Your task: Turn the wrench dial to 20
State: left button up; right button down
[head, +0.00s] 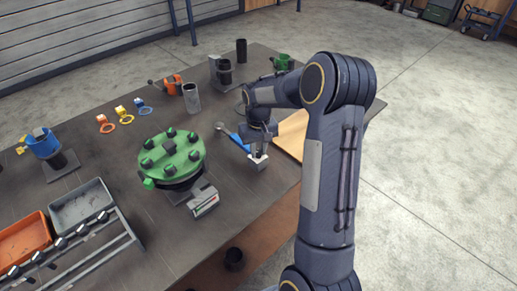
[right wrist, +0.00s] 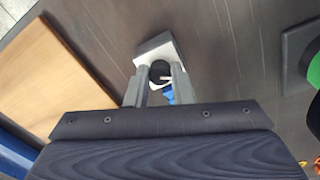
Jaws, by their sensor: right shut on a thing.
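The wrench (head: 240,142) lies on the table right of the green flange, with a grey ring head and a blue handle. Its near end runs under my right gripper (head: 258,155). In the right wrist view my right gripper (right wrist: 158,82) has its fingers on either side of a dark round dial (right wrist: 159,69) at a pale end block (right wrist: 155,45). A bit of the blue handle shows between the fingers. The scale and its numbers cannot be read. My left gripper is out of view.
The green flange (head: 172,155) with several bolts stands left of the wrench, with a small grey device (head: 203,202) before it. A wooden board (head: 291,135) lies to the right. Trays (head: 82,206) and a rack are at front left.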

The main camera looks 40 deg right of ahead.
jog(key=m, duration=0.3)
jog(key=shift+m+b, duration=0.3)
jog(key=shift+m, duration=1.9)
jog(key=c, duration=1.3)
grip_release()
jog(key=shift+o, duration=0.2)
